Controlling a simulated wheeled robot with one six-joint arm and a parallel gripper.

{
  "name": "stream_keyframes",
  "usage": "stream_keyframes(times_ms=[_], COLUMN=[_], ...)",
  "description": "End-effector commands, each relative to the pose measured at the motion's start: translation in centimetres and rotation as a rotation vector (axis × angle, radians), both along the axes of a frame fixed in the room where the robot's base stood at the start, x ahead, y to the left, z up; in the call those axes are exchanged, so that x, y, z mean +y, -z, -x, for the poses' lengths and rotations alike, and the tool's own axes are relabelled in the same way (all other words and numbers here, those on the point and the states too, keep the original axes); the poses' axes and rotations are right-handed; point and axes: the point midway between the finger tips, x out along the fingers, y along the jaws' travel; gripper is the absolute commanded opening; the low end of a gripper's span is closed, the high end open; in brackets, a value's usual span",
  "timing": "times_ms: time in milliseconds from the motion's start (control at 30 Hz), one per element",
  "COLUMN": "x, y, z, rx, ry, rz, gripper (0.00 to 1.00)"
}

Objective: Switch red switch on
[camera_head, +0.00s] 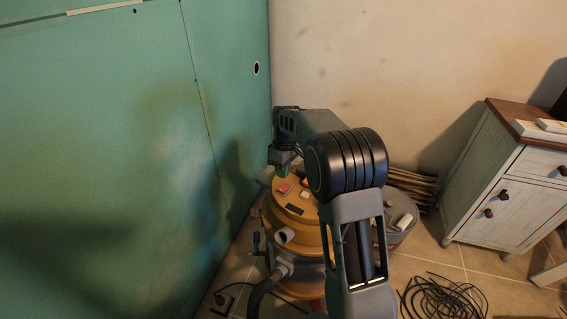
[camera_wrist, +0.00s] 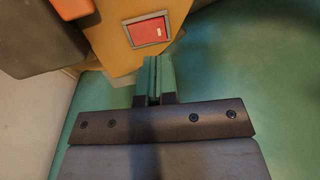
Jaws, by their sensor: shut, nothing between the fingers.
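The red switch (camera_wrist: 149,31) is a red rocker in a grey frame on the orange-yellow top of a machine. In the wrist view it sits at the top centre, just beyond my gripper's fingertips. In the head view the red switch (camera_head: 284,190) shows small on the top of the yellow vacuum-like machine (camera_head: 292,207). My gripper (camera_wrist: 153,64) has its green fingers pressed together with nothing between them. The fingertips appear close below the switch in the picture; I cannot tell whether they touch the machine. In the head view my arm hides part of the machine.
A green plasterboard wall (camera_head: 100,150) stands close on the left. A grey bucket (camera_head: 400,228) stands right of the machine. A white cabinet (camera_head: 500,190) is at the right. Coiled black cable (camera_head: 445,300) lies on the floor. A hose (camera_head: 262,295) lies in front.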

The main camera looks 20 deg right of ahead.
Motion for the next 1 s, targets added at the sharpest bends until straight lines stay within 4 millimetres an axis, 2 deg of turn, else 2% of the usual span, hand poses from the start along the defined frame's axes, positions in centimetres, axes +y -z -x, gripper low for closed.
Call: stream_keyframes(times_ms=[33, 133, 400, 1000], x=[0.1, 0.2, 0.5, 1.0], y=[1.3, 2.8, 5.1, 5.6], z=[0.1, 0.2, 0.4, 0.5], rx=[0.002, 0.003, 0.000, -0.006], ry=[0.000, 0.000, 0.000, -0.008], rz=[-0.001, 0.000, 0.000, 0.007], gripper=[0.00, 0.00, 0.00, 0.00])
